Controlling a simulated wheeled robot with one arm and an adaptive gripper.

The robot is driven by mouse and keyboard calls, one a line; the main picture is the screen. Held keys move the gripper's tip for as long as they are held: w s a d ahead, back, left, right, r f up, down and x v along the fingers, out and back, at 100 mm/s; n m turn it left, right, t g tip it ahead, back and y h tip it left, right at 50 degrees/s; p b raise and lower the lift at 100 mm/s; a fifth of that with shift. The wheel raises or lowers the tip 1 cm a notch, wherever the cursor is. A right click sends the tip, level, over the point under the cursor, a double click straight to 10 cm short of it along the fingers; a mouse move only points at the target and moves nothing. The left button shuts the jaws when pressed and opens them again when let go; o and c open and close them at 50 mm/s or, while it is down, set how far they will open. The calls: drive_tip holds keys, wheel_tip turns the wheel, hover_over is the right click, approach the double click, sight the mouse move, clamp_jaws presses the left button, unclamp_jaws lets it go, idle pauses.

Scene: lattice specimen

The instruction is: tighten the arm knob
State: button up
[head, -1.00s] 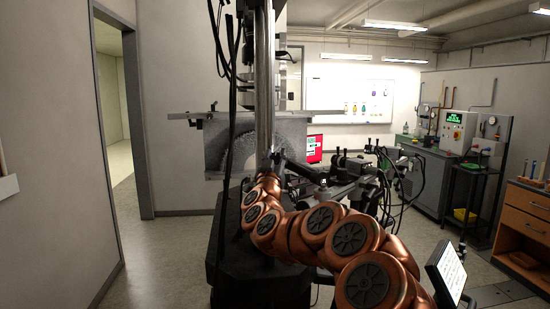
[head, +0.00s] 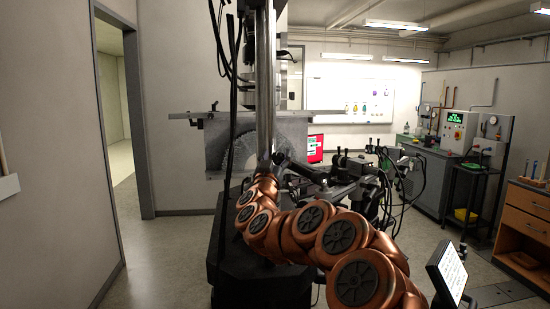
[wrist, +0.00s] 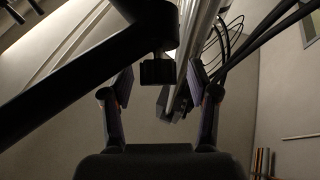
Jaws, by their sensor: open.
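In the wrist view, a dark ribbed knob (wrist: 157,70) hangs on a short stem below a black arm (wrist: 85,62) that slants up from the lower left. My gripper (wrist: 160,84) is open, with one finger on each side of the knob and a visible gap to both. Nothing shows as held; whether the knob is fully at the depth of the pads I cannot tell. In the head view, my orange arm reaches to the metal column (head: 264,90), and the knob and fingers cannot be made out there.
A tall test frame with a toothed disc and a flat plate (head: 290,130) stands around the column. Black cables (wrist: 262,38) hang close to the right finger. Dark fixtures (head: 350,165) and cables crowd the right of the frame. Open floor (head: 170,250) lies to the left.

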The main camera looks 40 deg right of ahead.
drive_tip(key=shift+a, duration=0.1)
drive_tip(key=v, duration=1.2)
idle(0.4)
